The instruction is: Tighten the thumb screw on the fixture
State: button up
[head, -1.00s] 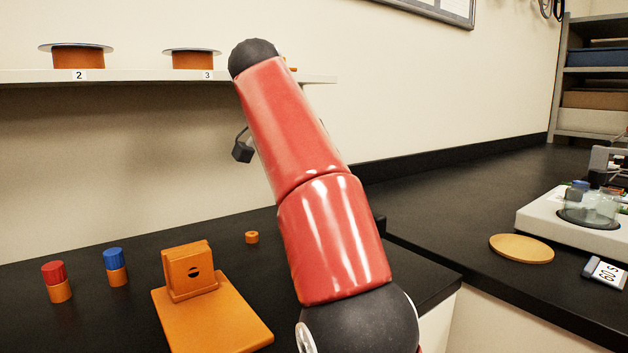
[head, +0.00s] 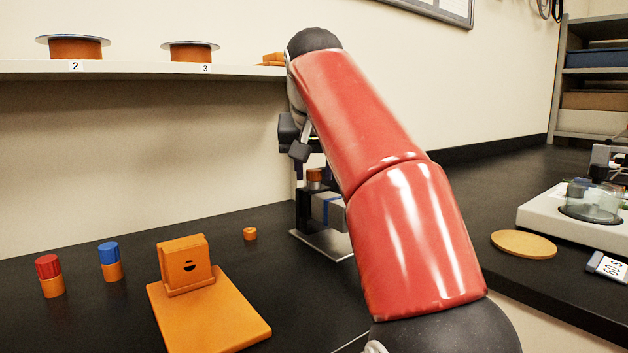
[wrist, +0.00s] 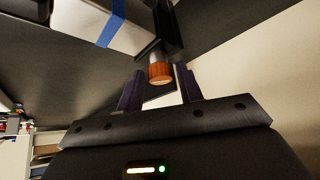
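A thumb screw with an orange-brown knob (head: 315,176) stands upright on a dark fixture (head: 303,212) on the black bench, partly hidden by my arm. The fixture holds a grey block with a blue stripe (head: 328,208). In the wrist view the knob (wrist: 160,73) shows ahead of my gripper (wrist: 158,82), roughly between its two dark fingers. The fingers are apart, with no visible contact on the knob. In the head view my gripper (head: 300,150) is above the fixture and mostly hidden behind my red arm.
An orange bracket on a plate (head: 215,315) stands at front left, beside red-capped (head: 48,275) and blue-capped (head: 110,262) cylinders. A small orange ring (head: 250,234) lies left of the fixture. A shelf (head: 150,68) with spools runs above. A white instrument (head: 575,220) stands at right.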

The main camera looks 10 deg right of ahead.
jog(key=shift+n+y, duration=0.4)
jog(key=shift+n, duration=0.3)
jog(key=n+y, duration=0.1)
jog(key=n+p, duration=0.1)
jog(key=shift+d+r+n+y, duration=0.2)
jog(key=shift+d+n+y, duration=0.05)
jog(key=shift+n+y, duration=0.15)
jog(key=shift+w+n+y+p, duration=0.1)
jog(key=shift+n+y+p, duration=0.3)
jog(key=shift+n, duration=0.4)
jog(key=n+y, duration=0.1)
jog(key=n, duration=0.1)
jog(key=n+g+y, duration=0.1)
jog(key=shift+w+d+f+n, duration=0.1)
jog(key=shift+d+f+n, duration=0.1)
jog(key=shift+n, duration=0.2)
jog(key=shift+a+n, duration=0.15)
jog(key=shift+n, duration=0.35)
